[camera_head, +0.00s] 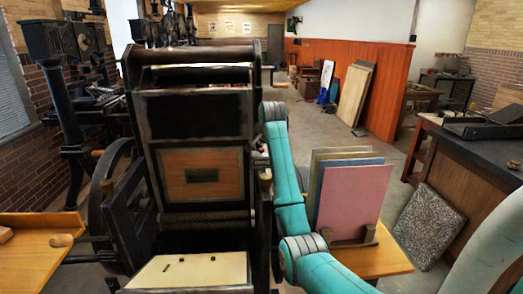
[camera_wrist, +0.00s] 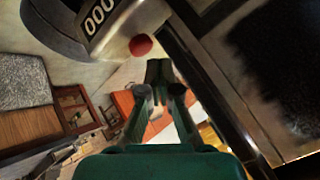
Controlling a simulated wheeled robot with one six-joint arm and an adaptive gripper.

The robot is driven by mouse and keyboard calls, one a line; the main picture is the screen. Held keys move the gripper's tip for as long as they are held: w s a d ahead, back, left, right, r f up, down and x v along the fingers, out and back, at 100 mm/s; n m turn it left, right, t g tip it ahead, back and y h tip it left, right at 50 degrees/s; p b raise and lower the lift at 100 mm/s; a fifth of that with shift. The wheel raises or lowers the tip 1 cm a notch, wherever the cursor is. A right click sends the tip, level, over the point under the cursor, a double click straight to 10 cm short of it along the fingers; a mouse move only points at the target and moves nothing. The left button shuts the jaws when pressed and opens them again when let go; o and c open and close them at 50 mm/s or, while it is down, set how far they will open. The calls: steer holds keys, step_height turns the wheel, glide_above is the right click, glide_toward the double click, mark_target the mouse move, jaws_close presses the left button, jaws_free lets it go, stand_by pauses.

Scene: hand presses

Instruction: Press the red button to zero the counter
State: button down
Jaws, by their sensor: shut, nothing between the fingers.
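In the wrist view, the red button (camera_wrist: 140,45) is a small round knob on the side of a grey metal counter housing (camera_wrist: 118,28). The counter's number window (camera_wrist: 98,16) appears to read 000, tilted in the picture. My gripper (camera_wrist: 160,74) is shut and empty, its fingertips just below and right of the button in the picture. I see a gap in the picture between the tips and the button; the depth between them cannot be told. In the head view, my gripper is hidden, and I cannot make out the button.
A large dark hand press (camera_head: 200,110) stands in the head view, close left of my teal arm. Upright coloured boards (camera_head: 350,198) stand in a rack on a wooden shelf right of the arm. A dark-topped bench (camera_head: 480,150) is at right. Open floor extends behind.

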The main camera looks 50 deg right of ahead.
mark_target(262, 150)
steer(key=shift+r, duration=0.1)
steer(key=shift+r, duration=2.45)
